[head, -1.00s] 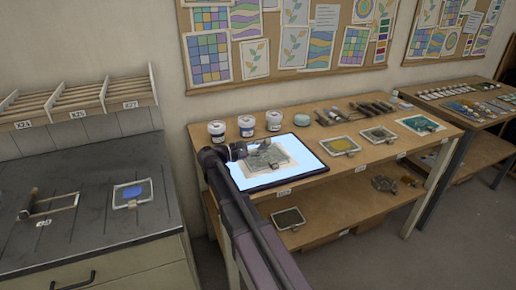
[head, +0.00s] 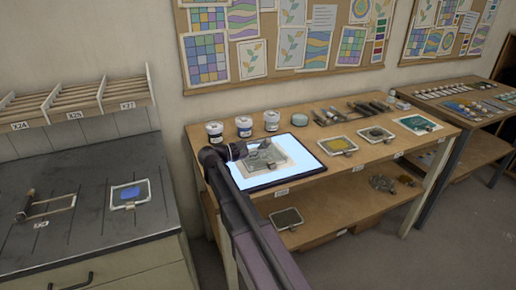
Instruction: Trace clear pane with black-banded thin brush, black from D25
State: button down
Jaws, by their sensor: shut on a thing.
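The clear pane (head: 268,161) lies on a sheet on the lit white light pad (head: 252,178), on the top of the wooden bench. My gripper (head: 247,150) is over the left back part of the pane, seen from behind. It is shut on the brush, which is mostly hidden and too small for its black band or tip to be made out. I cannot tell whether the tip touches the glass. Three paint jars stand behind the pad: left (head: 214,132), middle (head: 244,127) and right (head: 272,121). Their labels are unreadable, so I cannot tell which is D25.
A round pale green thing (head: 299,119) stands right of the jars. Several brushes or tools (head: 362,110) lie at the back. Framed panes with yellow (head: 338,146), grey (head: 376,135) and teal (head: 418,124) lie to the right. A dark counter (head: 85,200) stands at the left.

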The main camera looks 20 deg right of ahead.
jog(key=shift+w+d+r, duration=0.1)
jog(key=shift+w+d, duration=0.25)
jog(key=shift+d, duration=0.05)
dwell(0.8)
jog(key=shift+d, duration=0.15)
jog(key=shift+s+d, duration=0.2)
jog(key=shift+d, duration=0.9)
dwell(1.6)
jog(key=shift+w+d, duration=0.25)
jog(key=shift+d, duration=0.2)
jog(key=shift+w+d, duration=0.2)
jog(key=shift+d, duration=0.25)
dwell(1.3)
jog(key=shift+d, duration=0.2)
dwell(0.6)
jog(key=shift+s+d, duration=0.25)
jog(key=shift+d, duration=0.25)
dwell(0.5)
